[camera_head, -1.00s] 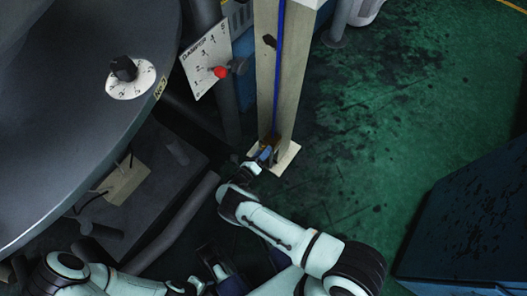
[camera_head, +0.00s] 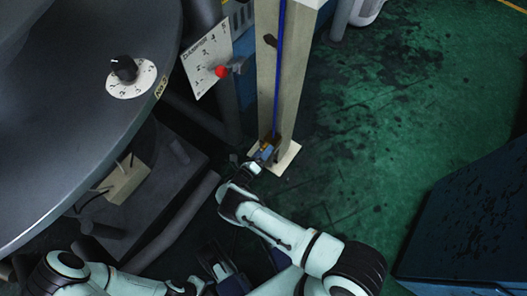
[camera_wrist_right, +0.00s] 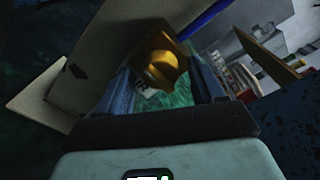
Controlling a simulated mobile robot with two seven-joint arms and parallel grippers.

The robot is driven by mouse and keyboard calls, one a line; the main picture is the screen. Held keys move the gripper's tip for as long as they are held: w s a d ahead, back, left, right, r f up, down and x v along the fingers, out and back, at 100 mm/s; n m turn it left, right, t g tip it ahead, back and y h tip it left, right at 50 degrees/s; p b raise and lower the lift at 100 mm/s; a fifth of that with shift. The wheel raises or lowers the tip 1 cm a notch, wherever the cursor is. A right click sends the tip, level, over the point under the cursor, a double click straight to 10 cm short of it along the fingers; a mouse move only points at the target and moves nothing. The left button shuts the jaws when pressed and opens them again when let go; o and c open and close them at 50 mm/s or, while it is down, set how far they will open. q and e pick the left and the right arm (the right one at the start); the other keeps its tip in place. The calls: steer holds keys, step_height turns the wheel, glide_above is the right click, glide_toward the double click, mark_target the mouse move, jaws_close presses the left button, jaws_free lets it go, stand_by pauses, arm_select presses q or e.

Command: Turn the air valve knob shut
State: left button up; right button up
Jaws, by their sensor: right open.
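The brass-coloured valve knob (camera_wrist_right: 163,68) shows between the fingers of my open right gripper (camera_wrist_right: 162,86) in the right wrist view. I cannot tell whether either finger touches it. In the head view my right gripper (camera_head: 262,154) is at the foot of the pale post (camera_head: 296,85), where the blue hose (camera_head: 279,70) comes down. The valve is small and mostly hidden there by the gripper. My left arm lies along the bottom edge at the left, and its fingers cannot be made out.
A grey round table (camera_head: 70,130) with a black dial (camera_head: 124,68) is at the left. A white scale plate (camera_head: 207,58) with a red knob (camera_head: 221,71) is beside the post. A dark blue box (camera_head: 470,225) is at the right. Green floor (camera_head: 370,130) is clear between.

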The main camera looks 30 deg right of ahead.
steer(key=v, duration=1.3)
steer(key=shift+a, duration=0.25)
